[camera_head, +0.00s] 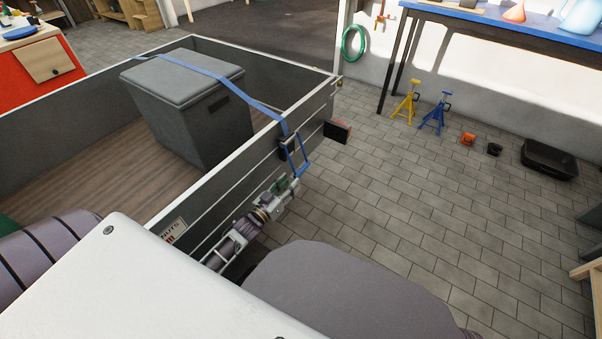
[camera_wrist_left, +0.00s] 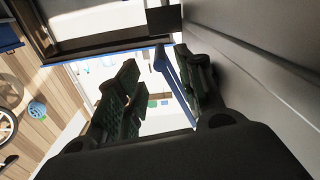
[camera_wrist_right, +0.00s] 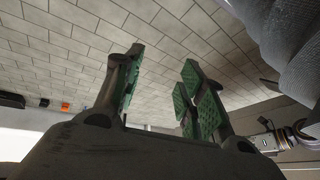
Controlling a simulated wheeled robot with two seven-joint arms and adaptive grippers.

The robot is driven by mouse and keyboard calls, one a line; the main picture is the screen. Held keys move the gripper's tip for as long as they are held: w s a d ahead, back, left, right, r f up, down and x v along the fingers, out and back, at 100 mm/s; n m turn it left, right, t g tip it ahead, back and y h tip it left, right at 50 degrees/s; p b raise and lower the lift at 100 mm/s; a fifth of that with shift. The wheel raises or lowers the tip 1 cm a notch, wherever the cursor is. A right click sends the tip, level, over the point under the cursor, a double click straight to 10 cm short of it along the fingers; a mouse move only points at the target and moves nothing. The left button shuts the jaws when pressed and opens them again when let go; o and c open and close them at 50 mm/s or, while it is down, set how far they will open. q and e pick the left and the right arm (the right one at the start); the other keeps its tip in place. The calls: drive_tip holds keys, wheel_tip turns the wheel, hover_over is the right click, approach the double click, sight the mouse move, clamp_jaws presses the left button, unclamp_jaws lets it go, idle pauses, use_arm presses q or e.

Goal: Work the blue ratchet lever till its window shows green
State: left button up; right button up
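The ratchet (camera_head: 288,148) sits on the outer face of the trailer's side wall, at the end of a blue strap (camera_head: 215,75). Its blue lever (camera_head: 301,158) is a frame-shaped handle that hangs out and down from the wall. The ratchet's window cannot be made out. My left gripper (camera_head: 287,185) is just below the lever's lower end. In the left wrist view, my left gripper (camera_wrist_left: 160,75) is open, with the blue lever (camera_wrist_left: 172,78) between its fingers, closer to the right-hand one. My right gripper (camera_wrist_right: 160,65) is open and empty above the paving; it is hidden in the head view.
The strap runs over a grey lidded box (camera_head: 185,105) in the trailer (camera_head: 95,165). A tail lamp (camera_head: 338,131) sticks out beyond the ratchet. Yellow (camera_head: 405,103) and blue (camera_head: 436,114) stands are by the bench.

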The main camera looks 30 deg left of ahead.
sight(296, 175)
use_arm(q)
drive_tip(key=shift+w+d+b, duration=0.2)
drive_tip(key=shift+w+b, duration=0.2)
drive_tip(key=shift+w, duration=0.85)
drive_tip(key=shift+w+d+b, duration=0.15)
drive_tip(key=shift+w+b, duration=0.2)
drive_tip(key=shift+w, duration=0.85)
drive_tip(key=shift+w+d+b, duration=0.2)
drive_tip(key=shift+w+b, duration=0.3)
drive_tip(key=shift+w, duration=1)
use_arm(e)
wheel_tip(296, 175, down, 6)
drive_tip(key=a+t, duration=0.1)
drive_tip(key=shift+y, duration=0.4)
drive_tip(key=shift+w+a+r, duration=0.1)
use_arm(q)
clamp_jaws()
